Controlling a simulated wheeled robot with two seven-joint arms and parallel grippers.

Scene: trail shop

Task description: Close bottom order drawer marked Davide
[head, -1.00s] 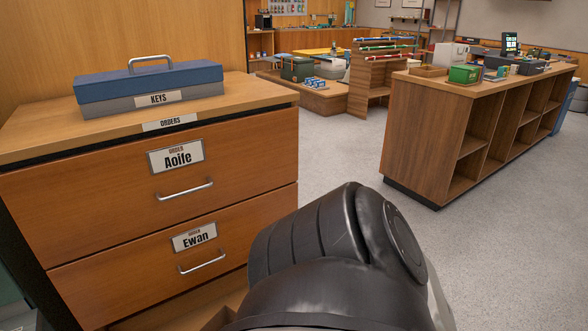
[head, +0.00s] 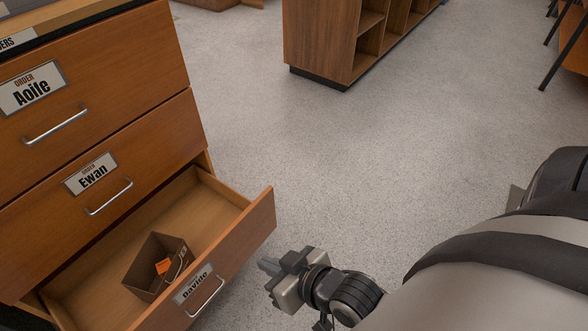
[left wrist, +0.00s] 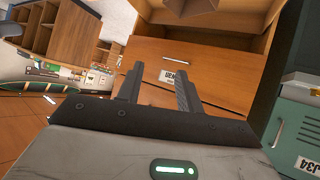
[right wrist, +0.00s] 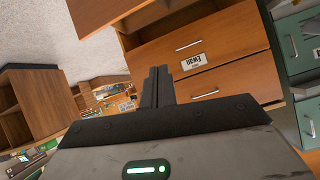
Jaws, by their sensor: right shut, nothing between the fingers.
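The bottom order drawer marked Davide (head: 235,255) is pulled out of the cabinet in the head view. Its front carries a name label (head: 193,284) and a metal bar handle (head: 207,297). Inside it lies a brown open box (head: 153,275) with an orange tag (head: 162,266). My right gripper (head: 265,266) is shut and empty, just right of the drawer front, with a gap visible between them. Its closed fingers also show in the right wrist view (right wrist: 158,72). My left gripper (left wrist: 157,78) is open and empty in the left wrist view; the head view does not show it.
Above, the Ewan drawer (head: 145,160) and Aoife drawer (head: 110,75) are shut. Grey floor (head: 300,160) right of the cabinet is clear up to a wooden shelf counter (head: 325,40). A green cabinet (left wrist: 300,125) appears at the right of the left wrist view.

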